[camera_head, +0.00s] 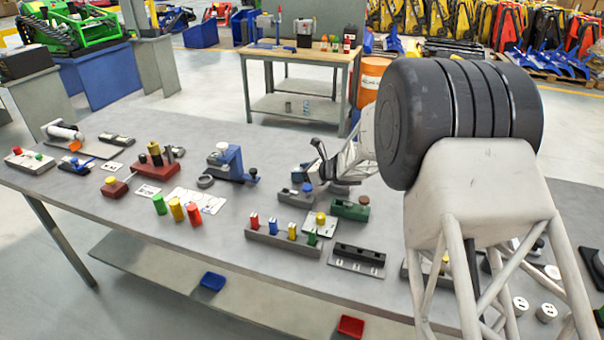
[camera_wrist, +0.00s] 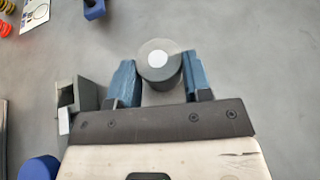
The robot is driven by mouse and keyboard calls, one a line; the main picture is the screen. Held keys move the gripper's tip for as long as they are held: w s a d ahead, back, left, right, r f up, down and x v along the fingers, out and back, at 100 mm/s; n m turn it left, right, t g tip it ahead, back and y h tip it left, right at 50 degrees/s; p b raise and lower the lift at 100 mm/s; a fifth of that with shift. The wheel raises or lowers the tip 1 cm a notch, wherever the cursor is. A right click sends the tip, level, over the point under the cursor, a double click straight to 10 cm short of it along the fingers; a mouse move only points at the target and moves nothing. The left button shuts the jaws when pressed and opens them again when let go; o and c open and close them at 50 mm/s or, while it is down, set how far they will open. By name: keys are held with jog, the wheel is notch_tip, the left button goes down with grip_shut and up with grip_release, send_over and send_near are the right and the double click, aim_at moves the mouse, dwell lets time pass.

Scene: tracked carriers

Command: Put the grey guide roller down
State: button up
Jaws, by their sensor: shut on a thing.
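The grey guide roller (camera_wrist: 158,70) shows in the wrist view as a dark grey cylinder with a pale round centre on its end. It sits between the two blue fingers of my gripper (camera_wrist: 160,82), which is shut on it. The grey table surface (camera_wrist: 250,60) shows beyond it. In the head view my gripper (camera_head: 312,172) is over the middle of the table (camera_head: 130,220), behind a low dark fixture with a blue knob (camera_head: 307,187). My arm hides part of this area. I cannot clearly make out the roller in the head view.
A blue fixture (camera_head: 228,162) stands left of my gripper. A green block (camera_head: 350,209) and a rack with coloured pegs (camera_head: 282,238) stand nearer the front. Green, yellow and red cylinders (camera_head: 177,210) stand front left. Bare table lies right of the roller in the wrist view.

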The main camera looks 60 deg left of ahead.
jog(key=shift+f, duration=0.2)
jog(key=o, duration=1)
jog(key=shift+f, duration=0.1)
jog(key=shift+o, duration=0.2)
jog(key=shift+r, duration=0.2)
jog(key=shift+v, duration=6)
